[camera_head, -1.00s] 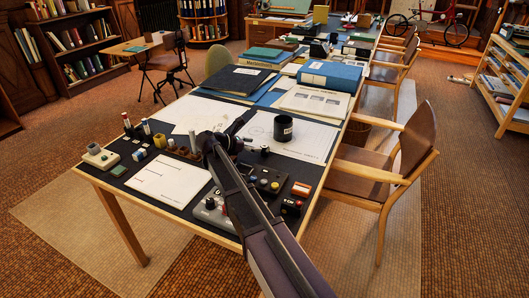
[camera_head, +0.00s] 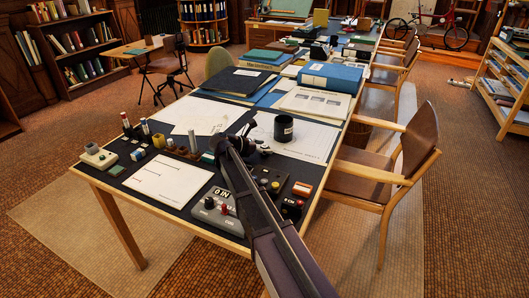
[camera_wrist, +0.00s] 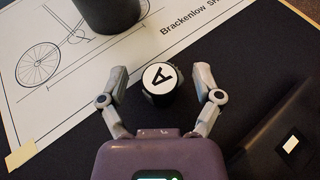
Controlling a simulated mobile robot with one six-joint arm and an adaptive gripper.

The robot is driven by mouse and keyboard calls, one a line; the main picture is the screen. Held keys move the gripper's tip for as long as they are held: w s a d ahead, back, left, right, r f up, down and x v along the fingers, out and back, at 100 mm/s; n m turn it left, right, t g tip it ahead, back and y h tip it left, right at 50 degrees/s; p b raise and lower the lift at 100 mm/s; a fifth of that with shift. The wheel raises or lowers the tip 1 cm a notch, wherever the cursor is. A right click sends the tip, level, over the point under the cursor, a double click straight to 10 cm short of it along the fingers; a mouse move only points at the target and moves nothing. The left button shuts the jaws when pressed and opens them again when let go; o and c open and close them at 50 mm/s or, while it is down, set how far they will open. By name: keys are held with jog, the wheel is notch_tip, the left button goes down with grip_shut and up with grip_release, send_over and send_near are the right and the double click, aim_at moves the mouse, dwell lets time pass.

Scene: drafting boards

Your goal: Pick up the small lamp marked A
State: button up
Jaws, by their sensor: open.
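The small lamp marked A (camera_wrist: 160,77) shows in the wrist view as a dark, short body with a round white top bearing a black letter A. It stands on the dark table mat. My gripper (camera_wrist: 163,84) is open, with one finger on each side of the lamp and a visible gap at both sides. In the camera_head view my arm hides much of the area around my gripper (camera_head: 251,142), and I cannot clearly make out the lamp there.
A black cylindrical cup (camera_head: 283,129) stands on a drawing sheet just beyond my gripper. Control boxes (camera_head: 215,208) with knobs lie near the front edge. A white sheet (camera_head: 168,182) lies to the left. A wooden chair (camera_head: 390,165) stands to the right.

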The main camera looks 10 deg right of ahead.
aim_at(265, 145)
dwell(0.3)
grip_shut()
jog(key=shift+r, duration=0.2)
notch_tip(265, 145, up, 10)
jog(key=p, duration=1)
jog(key=shift+f, duration=0.15)
dwell(0.7)
